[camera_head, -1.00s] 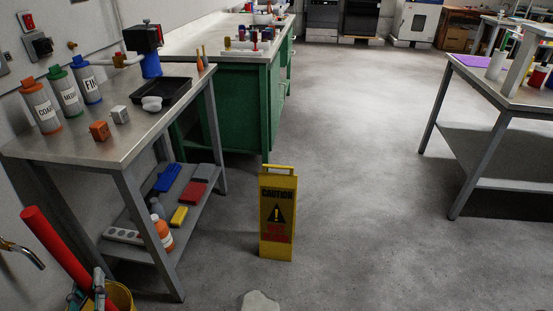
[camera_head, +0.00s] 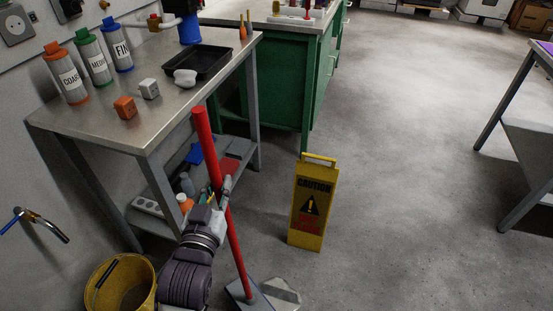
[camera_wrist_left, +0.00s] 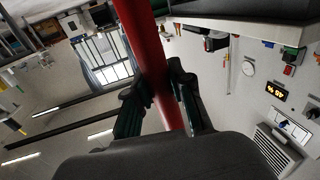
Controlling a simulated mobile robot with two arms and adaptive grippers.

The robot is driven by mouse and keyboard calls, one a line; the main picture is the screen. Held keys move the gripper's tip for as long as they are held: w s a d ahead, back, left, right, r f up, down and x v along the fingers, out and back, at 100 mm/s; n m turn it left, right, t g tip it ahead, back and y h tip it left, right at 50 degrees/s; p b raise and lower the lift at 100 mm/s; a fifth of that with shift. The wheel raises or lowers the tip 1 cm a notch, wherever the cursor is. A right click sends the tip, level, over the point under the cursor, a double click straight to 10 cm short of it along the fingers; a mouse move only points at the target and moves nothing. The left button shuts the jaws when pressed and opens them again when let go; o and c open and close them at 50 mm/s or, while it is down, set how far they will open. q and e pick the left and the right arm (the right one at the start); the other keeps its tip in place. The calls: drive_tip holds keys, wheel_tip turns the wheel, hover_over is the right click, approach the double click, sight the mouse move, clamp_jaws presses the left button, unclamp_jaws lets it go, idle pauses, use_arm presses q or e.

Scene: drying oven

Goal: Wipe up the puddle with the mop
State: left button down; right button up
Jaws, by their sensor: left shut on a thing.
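The mop has a long red handle (camera_head: 228,222) that leans up and to the left, and a flat grey head (camera_head: 245,296) low at the bottom of the head view. My left gripper (camera_head: 226,188) is shut on the handle partway up. The left wrist view also shows the red handle (camera_wrist_left: 150,50) between my two dark fingers (camera_wrist_left: 165,100). The puddle (camera_head: 284,291) is a pale grey patch on the floor, at the right side of the mop head. The head seems to cover its left edge; whether they touch is hard to tell. My right gripper is not in view.
A yellow caution sign (camera_head: 312,205) stands just behind the puddle. A yellow bucket (camera_head: 122,285) is at the lower left. A metal workbench (camera_head: 150,125) with bottles and a black tray stands behind the mop. The floor (camera_head: 420,220) to the right is clear.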

use_arm(q)
drive_tip(key=w+d+r+m+h, duration=0.1)
drive_tip(key=w+d+h, duration=0.1)
drive_tip(key=d, duration=0.4)
drive_tip(key=w+d+r+m+h, duration=0.1)
drive_tip(key=w+d, duration=0.1)
drive_tip(key=d, duration=0.4)
drive_tip(key=shift+r+m+g+h, duration=0.3)
drive_tip(key=shift+r+m+h, duration=0.1)
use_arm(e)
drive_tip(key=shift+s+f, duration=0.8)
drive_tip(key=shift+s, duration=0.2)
use_arm(q)
drive_tip(key=shift+f+b, duration=2.35)
drive_tip(key=shift+b, duration=0.25)
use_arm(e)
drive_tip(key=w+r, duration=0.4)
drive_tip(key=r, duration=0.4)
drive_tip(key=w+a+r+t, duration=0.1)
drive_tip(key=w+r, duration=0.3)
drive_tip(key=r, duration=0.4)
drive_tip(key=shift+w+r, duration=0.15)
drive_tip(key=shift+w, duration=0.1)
